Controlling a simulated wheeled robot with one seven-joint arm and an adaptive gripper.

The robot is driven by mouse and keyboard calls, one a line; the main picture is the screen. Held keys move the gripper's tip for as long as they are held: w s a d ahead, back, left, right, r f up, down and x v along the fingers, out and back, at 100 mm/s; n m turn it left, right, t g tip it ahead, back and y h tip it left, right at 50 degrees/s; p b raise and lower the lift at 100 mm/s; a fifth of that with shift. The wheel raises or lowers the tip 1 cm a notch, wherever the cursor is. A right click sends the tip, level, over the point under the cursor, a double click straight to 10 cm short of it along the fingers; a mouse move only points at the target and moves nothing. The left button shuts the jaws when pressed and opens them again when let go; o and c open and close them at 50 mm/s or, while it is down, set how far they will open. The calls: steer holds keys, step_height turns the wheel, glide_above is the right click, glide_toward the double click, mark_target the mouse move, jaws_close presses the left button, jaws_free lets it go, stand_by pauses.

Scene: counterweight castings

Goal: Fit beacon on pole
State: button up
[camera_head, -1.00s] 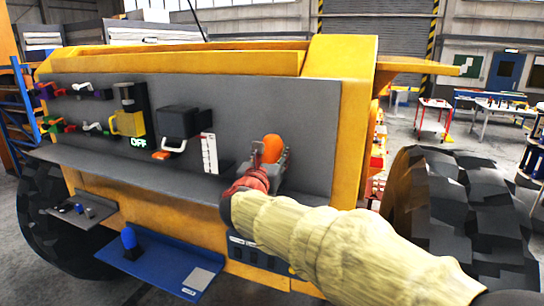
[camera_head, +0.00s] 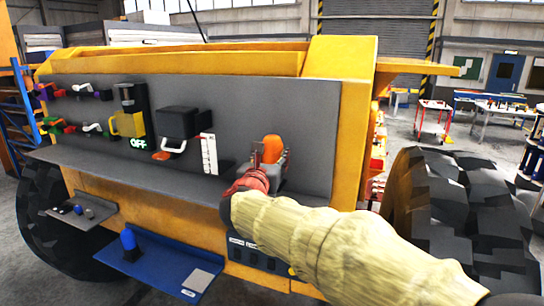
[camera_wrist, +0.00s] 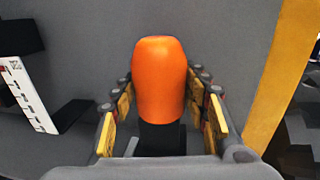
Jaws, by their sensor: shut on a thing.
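The orange beacon (camera_head: 272,149) stands upright in my gripper (camera_head: 270,166), in front of the grey panel (camera_head: 307,125) near its right end. In the wrist view the beacon (camera_wrist: 160,80) has a rounded orange top and a dark part below it. My gripper's yellow-padded fingers (camera_wrist: 160,112) flank it on both sides and are shut on it. The fingers and wrist hide most of its lower end. I cannot make out the pole, nor whether anything touches the beacon from below.
A ledge (camera_head: 130,173) runs along the panel's foot. Left of my gripper are a white marked strip (camera_head: 209,154), a black box with a handle (camera_head: 178,122), a yellow lever unit (camera_head: 127,123) and coloured valves. A blue tray (camera_head: 165,268) holds a blue-topped piece (camera_head: 129,240). A big tyre (camera_head: 440,210) stands at right.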

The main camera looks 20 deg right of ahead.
steer(key=shift+f+b, duration=3.1)
steer(key=shift+b, duration=0.1)
stand_by(0.4)
steer(key=o, duration=1.4)
steer(key=shift+c, duration=0.2)
steer(key=shift+o, duration=0.4)
steer(key=shift+s+a, duration=0.1)
steer(key=v, duration=1.2)
